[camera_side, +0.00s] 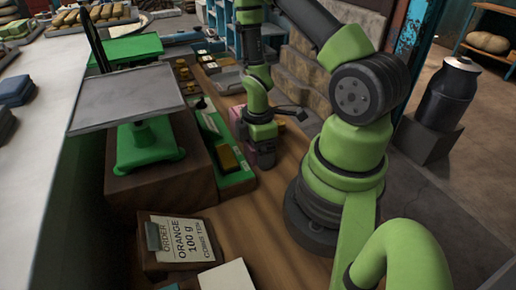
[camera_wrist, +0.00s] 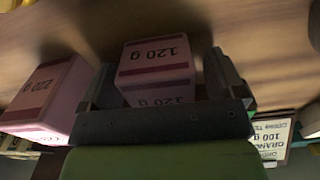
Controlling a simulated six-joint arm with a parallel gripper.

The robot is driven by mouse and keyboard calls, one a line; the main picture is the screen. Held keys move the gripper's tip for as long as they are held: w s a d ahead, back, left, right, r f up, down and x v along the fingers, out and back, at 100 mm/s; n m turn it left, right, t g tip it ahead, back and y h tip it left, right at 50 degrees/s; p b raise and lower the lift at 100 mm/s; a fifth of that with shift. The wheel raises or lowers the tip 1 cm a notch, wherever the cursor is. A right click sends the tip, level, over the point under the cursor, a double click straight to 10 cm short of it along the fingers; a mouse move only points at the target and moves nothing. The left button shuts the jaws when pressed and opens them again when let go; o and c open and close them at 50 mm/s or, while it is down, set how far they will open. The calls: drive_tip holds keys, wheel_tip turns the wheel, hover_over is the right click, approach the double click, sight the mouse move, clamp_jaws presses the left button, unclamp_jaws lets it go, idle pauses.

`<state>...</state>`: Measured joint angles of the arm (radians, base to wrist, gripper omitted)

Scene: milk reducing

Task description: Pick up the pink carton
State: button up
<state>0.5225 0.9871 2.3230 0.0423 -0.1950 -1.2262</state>
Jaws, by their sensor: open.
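A pink carton (camera_wrist: 155,60) marked 120 g sits between the two fingers of my gripper (camera_wrist: 163,80) in the wrist view. The fingers are open, one on each side of it; I cannot tell whether either touches it. A second pink carton (camera_wrist: 45,98), also marked 120 g, stands just left of the left finger. In the side view my gripper (camera_side: 262,128) points down at the wooden bench, and pink carton surface (camera_side: 266,158) shows below it. The arm and gripper hide most of the cartons there.
A green scale with a grey plate (camera_side: 130,98) stands on a wooden block at left. An order card (camera_side: 183,240) reading ORANGE 100 g is at the front.

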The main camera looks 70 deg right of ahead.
drive_tip(key=c, duration=1.1)
drive_tip(key=shift+o, duration=0.2)
drive_tip(key=shift+r, duration=0.1)
